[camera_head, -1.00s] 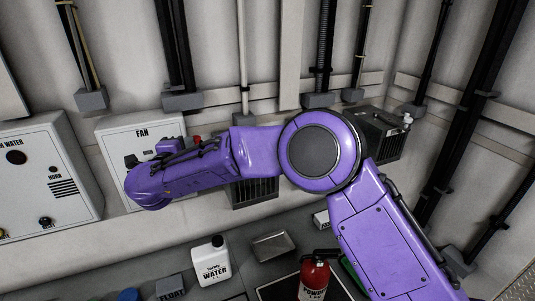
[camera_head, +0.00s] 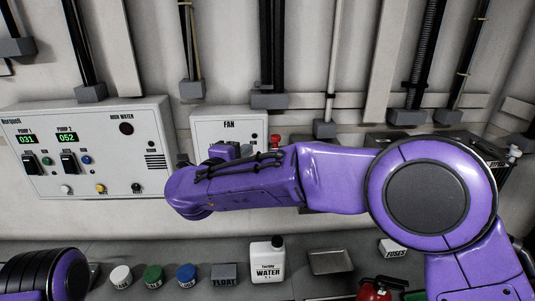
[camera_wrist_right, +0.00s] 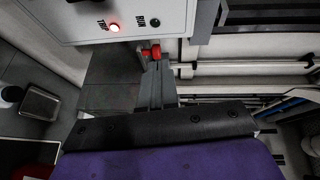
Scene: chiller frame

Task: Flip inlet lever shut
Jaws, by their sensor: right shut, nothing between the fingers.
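A small red part (camera_head: 275,142) stands at the right edge of the FAN box (camera_head: 228,124); I cannot tell for sure that it is the inlet lever. In the right wrist view, a red piece (camera_wrist_right: 151,52) lies right at the tips of my right gripper (camera_wrist_right: 154,66), under the edge of the box with the lit TRIP lamp (camera_wrist_right: 114,27). The grey fingers are shut with nothing between them; I cannot tell whether they touch the red piece. In the head view my right forearm and wrist cross in front of the FAN box and hide the fingers. My left gripper is not in view.
A control panel (camera_head: 85,125) hangs at the left. On the bench stand a white water jug (camera_head: 267,262), a metal tray (camera_head: 331,261), a FLOAT block (camera_head: 224,274), several coloured caps and a FUSES box (camera_head: 393,248). A red extinguisher (camera_head: 375,290) stands in front.

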